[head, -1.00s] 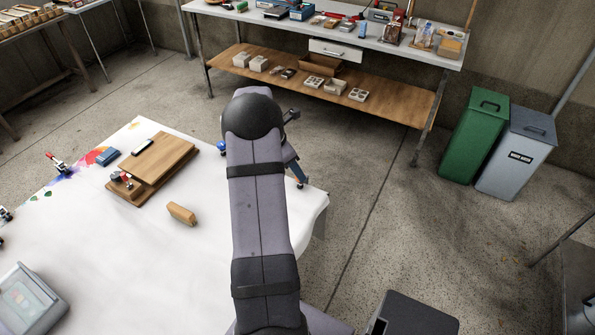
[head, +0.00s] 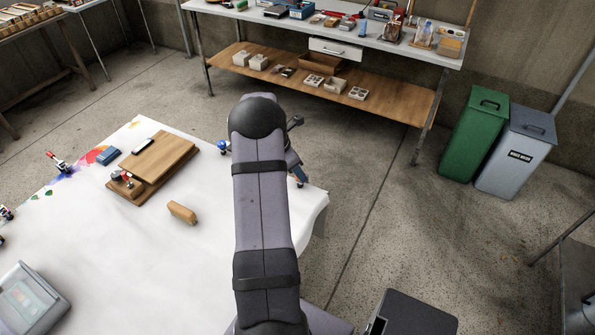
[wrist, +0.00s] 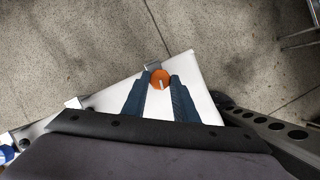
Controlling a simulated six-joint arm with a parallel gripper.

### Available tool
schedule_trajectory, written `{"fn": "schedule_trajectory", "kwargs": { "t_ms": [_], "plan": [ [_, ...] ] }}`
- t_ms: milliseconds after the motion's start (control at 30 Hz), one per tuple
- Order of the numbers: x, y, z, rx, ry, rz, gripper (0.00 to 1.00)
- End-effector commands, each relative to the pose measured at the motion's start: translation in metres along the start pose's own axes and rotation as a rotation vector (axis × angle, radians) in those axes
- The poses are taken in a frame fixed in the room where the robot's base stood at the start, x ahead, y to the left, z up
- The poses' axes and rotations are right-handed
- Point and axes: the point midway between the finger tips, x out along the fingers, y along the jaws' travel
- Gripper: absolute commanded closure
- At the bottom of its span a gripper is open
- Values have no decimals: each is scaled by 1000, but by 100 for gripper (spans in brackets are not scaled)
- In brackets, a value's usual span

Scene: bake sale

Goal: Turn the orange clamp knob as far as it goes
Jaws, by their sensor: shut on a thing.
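The orange clamp knob (wrist: 159,78) shows in the wrist view at the corner of the white-covered table (wrist: 197,69). A grey metal part of the clamp (wrist: 152,67) shows just behind it at the table's edge. My gripper (wrist: 160,80) has its two blue fingers on either side of the knob, shut on it. A small pale bar or mark shows on the knob's face. In the head view the knob is hidden behind my arm, and only part of my gripper (head: 300,180) shows at the table's right corner.
A blue-knobbed clamp (head: 223,146) sits at the table's far edge, close left of my arm. A wooden board (head: 157,158), a wooden block (head: 183,212) and a grey device (head: 32,300) lie on the table. Floor beyond the corner is clear.

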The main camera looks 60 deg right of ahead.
Motion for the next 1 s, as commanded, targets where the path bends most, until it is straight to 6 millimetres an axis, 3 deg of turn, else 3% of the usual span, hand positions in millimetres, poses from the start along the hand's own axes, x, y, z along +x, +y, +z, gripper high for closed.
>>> {"fn": "schedule_trajectory", "kwargs": {
  "t_ms": [367,1000],
  "plan": [
    [0,2,0,115,-1,-49,96],
    [3,8,2,648,0,-267,96]
  ]
}}
